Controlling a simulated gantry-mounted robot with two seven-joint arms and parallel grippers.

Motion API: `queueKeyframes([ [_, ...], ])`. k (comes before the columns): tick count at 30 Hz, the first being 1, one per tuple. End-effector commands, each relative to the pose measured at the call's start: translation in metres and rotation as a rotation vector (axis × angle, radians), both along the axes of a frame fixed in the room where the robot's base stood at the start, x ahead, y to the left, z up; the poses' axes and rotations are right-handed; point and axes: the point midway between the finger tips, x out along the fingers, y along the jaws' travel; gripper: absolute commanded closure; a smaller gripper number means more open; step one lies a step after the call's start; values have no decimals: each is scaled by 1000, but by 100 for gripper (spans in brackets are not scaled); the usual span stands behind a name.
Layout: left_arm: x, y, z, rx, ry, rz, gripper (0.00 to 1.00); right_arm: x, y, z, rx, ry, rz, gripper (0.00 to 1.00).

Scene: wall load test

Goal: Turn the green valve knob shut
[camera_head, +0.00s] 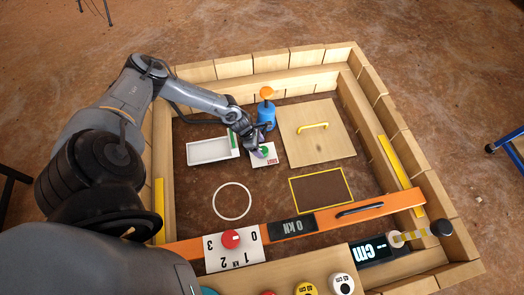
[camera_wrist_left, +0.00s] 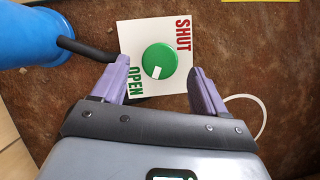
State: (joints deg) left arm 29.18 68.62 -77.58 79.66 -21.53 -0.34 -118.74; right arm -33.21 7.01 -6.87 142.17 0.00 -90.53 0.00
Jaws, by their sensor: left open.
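The green valve knob (camera_wrist_left: 160,61) is round with a small white mark near its lower edge, on the side nearer the green OPEN lettering. It sits on a white plate (camera_wrist_left: 134,36) with red SHUT at the upper right and green OPEN at the lower left. In the head view the plate (camera_head: 268,160) is partly hidden by my left gripper (camera_head: 260,151). In the left wrist view my left gripper (camera_wrist_left: 162,88) is open, its purple fingers on either side of the knob's lower part with gaps; contact is not visible. My right gripper is not in view.
A blue bottle (camera_head: 266,115) with an orange top stands close behind the gripper. A white tray (camera_head: 207,151) lies left, a wooden panel with a yellow handle (camera_head: 313,126) right. An orange beam (camera_head: 330,218) crosses the front. Wooden walls surround the area.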

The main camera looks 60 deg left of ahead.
Motion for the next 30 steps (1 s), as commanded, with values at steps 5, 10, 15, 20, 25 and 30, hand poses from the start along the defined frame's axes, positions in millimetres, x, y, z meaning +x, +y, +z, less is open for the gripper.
queueKeyframes([
  [5,7,-4,-21,0,0,0,27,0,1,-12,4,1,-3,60],
  [10,9,-6,-28,1,1,0,27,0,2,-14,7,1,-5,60],
  [15,10,-6,-28,1,1,0,27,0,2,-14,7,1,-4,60],
  [20,10,-6,-28,0,0,0,30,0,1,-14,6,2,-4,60],
  [25,10,-6,-28,0,0,0,56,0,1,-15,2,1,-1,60],
  [30,10,-6,-28,0,0,0,82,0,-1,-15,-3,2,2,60],
])
